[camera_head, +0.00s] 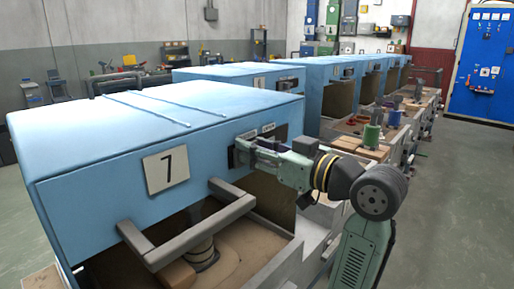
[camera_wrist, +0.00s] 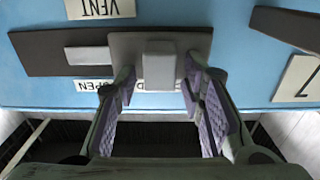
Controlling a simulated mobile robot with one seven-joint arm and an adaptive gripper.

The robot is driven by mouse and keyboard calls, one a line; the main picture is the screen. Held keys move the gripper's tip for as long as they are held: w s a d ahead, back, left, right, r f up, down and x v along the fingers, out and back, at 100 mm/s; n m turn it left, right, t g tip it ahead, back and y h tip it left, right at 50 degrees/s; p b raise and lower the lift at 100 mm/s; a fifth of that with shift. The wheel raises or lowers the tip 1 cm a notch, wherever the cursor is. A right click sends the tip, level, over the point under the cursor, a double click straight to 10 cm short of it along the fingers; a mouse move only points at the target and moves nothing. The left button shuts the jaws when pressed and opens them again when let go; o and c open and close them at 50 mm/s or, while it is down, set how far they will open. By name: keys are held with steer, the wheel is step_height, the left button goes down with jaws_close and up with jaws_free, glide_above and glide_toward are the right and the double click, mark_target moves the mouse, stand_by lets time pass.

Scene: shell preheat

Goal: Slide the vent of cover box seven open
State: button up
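Cover box seven (camera_head: 110,180) is the nearest light-blue cover, marked with a 7 plate (camera_head: 166,167). Its vent is a dark plate (camera_wrist: 40,54) with a grey slider (camera_wrist: 192,42) and a raised block-shaped knob (camera_wrist: 159,68). In the wrist view the slider covers the plate's right part, and a light grey strip (camera_wrist: 88,55) shows left of it. An OPEN label (camera_wrist: 93,86) lies below the strip; another label is mostly hidden behind my fingers. My gripper (camera_wrist: 158,82) is open, its fingers either side of the knob with visible gaps. In the head view my gripper (camera_head: 246,149) hides most of the vent.
A grey bar handle (camera_head: 190,228) sticks out from the cover's front, left of my gripper; its end shows in the wrist view (camera_wrist: 285,28). More blue covers (camera_head: 312,75) stand in a row behind. Open floor lies to the right (camera_head: 460,190).

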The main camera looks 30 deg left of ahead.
jaws_close()
stand_by(0.6)
